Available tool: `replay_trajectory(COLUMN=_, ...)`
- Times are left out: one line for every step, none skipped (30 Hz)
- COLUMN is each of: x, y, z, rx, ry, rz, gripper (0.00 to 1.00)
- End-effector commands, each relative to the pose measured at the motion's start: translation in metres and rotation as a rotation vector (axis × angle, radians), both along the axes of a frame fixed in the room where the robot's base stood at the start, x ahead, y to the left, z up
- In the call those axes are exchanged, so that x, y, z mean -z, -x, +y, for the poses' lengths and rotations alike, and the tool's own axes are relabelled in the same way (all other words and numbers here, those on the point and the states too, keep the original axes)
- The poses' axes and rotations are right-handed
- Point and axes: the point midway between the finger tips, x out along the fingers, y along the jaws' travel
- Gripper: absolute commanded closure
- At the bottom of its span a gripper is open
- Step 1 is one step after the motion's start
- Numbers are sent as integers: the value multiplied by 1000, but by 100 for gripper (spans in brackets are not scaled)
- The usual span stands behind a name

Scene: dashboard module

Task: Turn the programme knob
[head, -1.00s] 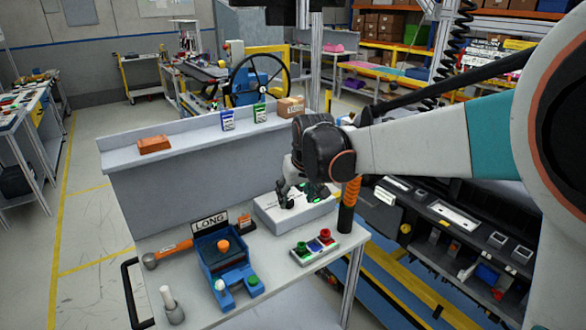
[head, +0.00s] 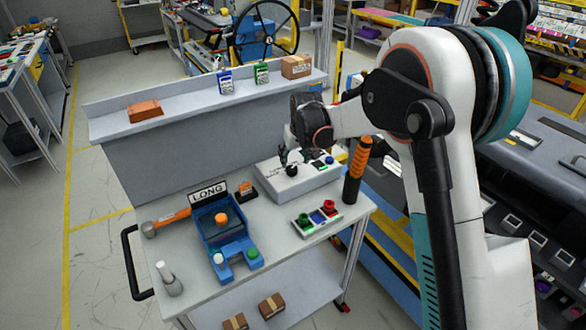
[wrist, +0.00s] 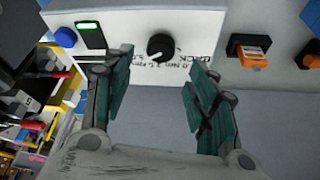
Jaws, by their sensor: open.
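The programme knob (wrist: 161,47) is a round black knob on a white panel with printed markings beside it, near the top middle of the wrist view. In the head view the white module box (head: 300,182) stands on the workbench, and the knob (head: 291,170) shows on its top near the gripper. My gripper (wrist: 158,100) is open, with its two green-padded fingers apart and nothing between them. In the wrist view the knob lies beyond the fingertips, between their lines, and is not touched.
A blue button (wrist: 65,37) and a lit green display (wrist: 90,36) sit beside the knob. A black and orange upright handle (head: 357,170) stands right of the box. A button box (head: 318,218) and a blue fixture (head: 219,221) are nearer. A raised shelf (head: 195,112) runs behind.

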Motion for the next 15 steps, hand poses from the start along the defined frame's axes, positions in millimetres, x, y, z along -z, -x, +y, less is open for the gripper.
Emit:
replay_trajectory(x=12, y=-4, z=2, rx=0, ry=0, rz=0, gripper=47)
replay_trajectory(x=17, y=-6, z=2, rx=0, ry=0, rz=0, gripper=47)
replay_trajectory(x=24, y=-9, z=3, rx=0, ry=0, rz=0, gripper=47)
replay_trajectory(x=29, y=-11, z=4, rx=0, ry=0, rz=0, gripper=47)
replay_trajectory(x=34, y=-13, z=5, rx=0, ry=0, rz=0, gripper=47)
replay_trajectory(x=40, y=-15, z=5, rx=0, ry=0, rz=0, gripper=47)
replay_trajectory(x=44, y=-17, z=6, rx=0, ry=0, rz=0, gripper=47)
replay_trajectory(x=48, y=-18, z=6, rx=0, ry=0, rz=0, gripper=47)
replay_trajectory(x=52, y=-20, z=7, rx=0, ry=0, rz=0, gripper=47)
replay_trajectory(x=55, y=-21, z=7, rx=0, ry=0, rz=0, gripper=47)
replay_trajectory(x=57, y=-22, z=8, rx=0, ry=0, rz=0, gripper=47)
replay_trajectory(x=60, y=-23, z=8, rx=0, ry=0, rz=0, gripper=47)
replay_trajectory(x=62, y=-24, z=8, rx=0, ry=0, rz=0, gripper=47)
replay_trajectory(x=64, y=-25, z=9, rx=0, ry=0, rz=0, gripper=47)
replay_trajectory(x=65, y=-25, z=9, rx=0, ry=0, rz=0, gripper=47)
